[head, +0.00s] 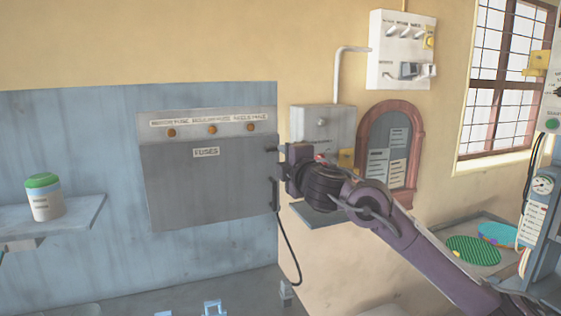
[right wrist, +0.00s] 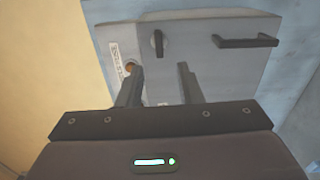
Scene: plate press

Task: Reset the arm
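My right arm reaches in from the lower right in the head view, its purple links crossing in front of the wall. My right gripper (head: 283,164) is at the right side of the grey fuse box (head: 205,187). In the right wrist view the two fingers of the gripper (right wrist: 160,72) stand apart with nothing seen between them. Beyond them is the side of the fuse box (right wrist: 185,45), with a dark knob (right wrist: 158,44) and a dark bar handle (right wrist: 246,42). Whether a finger touches the box cannot be told. My left gripper is not in view.
A shelf (head: 75,216) at the left holds a green-lidded jar (head: 44,199). A grey wall box (head: 322,123), a white switch panel (head: 402,50) and an arched board (head: 398,138) are near my right arm. A gauge post (head: 541,186) stands at the far right.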

